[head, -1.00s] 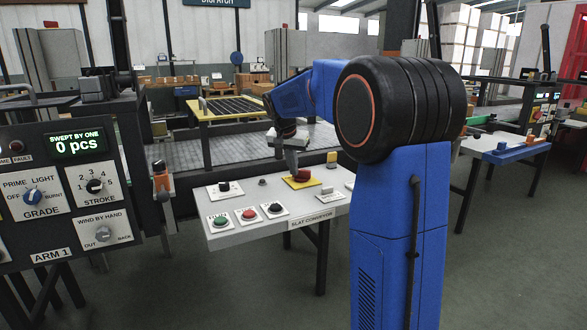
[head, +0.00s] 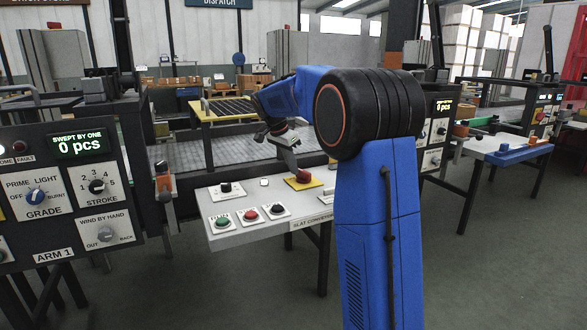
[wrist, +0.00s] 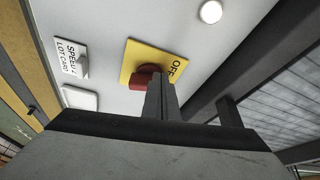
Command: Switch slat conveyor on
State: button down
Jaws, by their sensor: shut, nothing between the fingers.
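The slat conveyor panel (head: 240,237) is a pale sloped desk labelled SLAT CONVEYOR. A red switch handle (head: 303,176) sits on a yellow plate (head: 313,183) at its back right. In the wrist view the red handle (wrist: 140,80) and the yellow plate (wrist: 133,56) with the word OFF are close to the fingers. My gripper (head: 294,167) is shut and empty, its fingertips right beside the handle; I cannot tell whether they touch it. A round lamp (head: 264,182) glows white, also in the wrist view (wrist: 211,12). Green (head: 222,222), red (head: 250,215) and black (head: 277,208) buttons line the front.
A black selector (head: 225,187) is at the panel's back left. A plate with a small grey knob (wrist: 82,64) lies past the yellow plate. The ARM 1 cabinet (head: 70,215) stands left. The slat conveyor bed (head: 220,152) runs behind the panel.

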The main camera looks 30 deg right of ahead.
jog(key=m, duration=0.2)
jog(key=w+m+g, duration=0.1)
jog(key=shift+w+d+m, duration=0.1)
jog(key=shift+d+m, duration=0.25)
jog(key=shift+m, duration=0.05)
jog(key=m, duration=0.1)
jog(key=d+m+g, duration=0.1)
jog(key=m, duration=0.1)
jog(key=shift+w+m+g+y, duration=0.3)
jog(key=shift+w, duration=0.1)
jog(key=shift+w+d, duration=0.25)
jog(key=shift+d, duration=0.2)
jog(key=shift+d, duration=0.25)
